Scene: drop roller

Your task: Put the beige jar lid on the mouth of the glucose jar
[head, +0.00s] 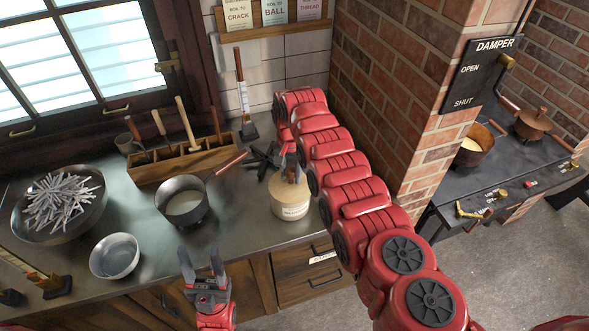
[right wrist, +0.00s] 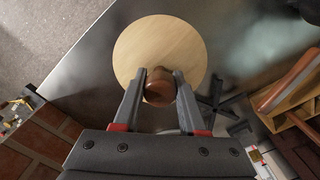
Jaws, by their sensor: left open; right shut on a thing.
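The pale, cream-coloured jar (head: 280,207) stands on the counter near its front edge, with a small label on its front. The round beige lid (head: 277,187) is over its mouth, level as far as I can tell; I cannot tell whether it is fully seated. My right gripper (head: 291,172) is shut on the lid's brown knob. In the right wrist view the lid (right wrist: 160,40) shows as a wooden disc, its knob (right wrist: 158,88) between the fingertips (right wrist: 160,80); it hides the jar below. My left gripper (head: 203,265) is open and empty in front of the counter.
A dark pot (head: 183,207) with pale contents and a wooden handle stands left of the jar. A small metal bowl (head: 115,256) and a large bowl of sticks (head: 62,205) are farther left. A wooden tool box (head: 185,163) and black star-shaped object (head: 262,159) lie behind.

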